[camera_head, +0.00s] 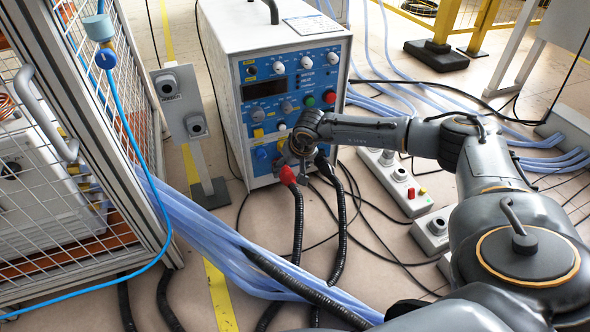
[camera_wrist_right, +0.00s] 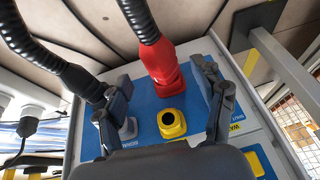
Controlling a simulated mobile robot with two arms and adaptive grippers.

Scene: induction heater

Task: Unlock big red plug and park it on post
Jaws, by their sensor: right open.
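The big red plug (camera_head: 288,175) is at the lower front of the blue-panelled heater unit, with a black ribbed hose hanging from it. In the right wrist view the red plug (camera_wrist_right: 165,72) lies between the two spread fingers of my right gripper (camera_wrist_right: 160,80), with a visible gap on its right side. A yellow socket (camera_wrist_right: 172,123) shows just below it. In the head view my right gripper (camera_head: 302,163) is in front of the panel, partly covering the plug. The post (camera_head: 180,105) is grey with two round holders, left of the unit. My left gripper is not in view.
The heater unit (camera_head: 270,30) stands upright on the floor. A second black hose (camera_wrist_right: 60,70) runs close to my gripper's left finger. A wire cage (camera_head: 100,130) stands at the left. Blue hoses (camera_head: 215,245) and cables cross the floor; grey socket boxes (camera_head: 395,180) lie right of the unit.

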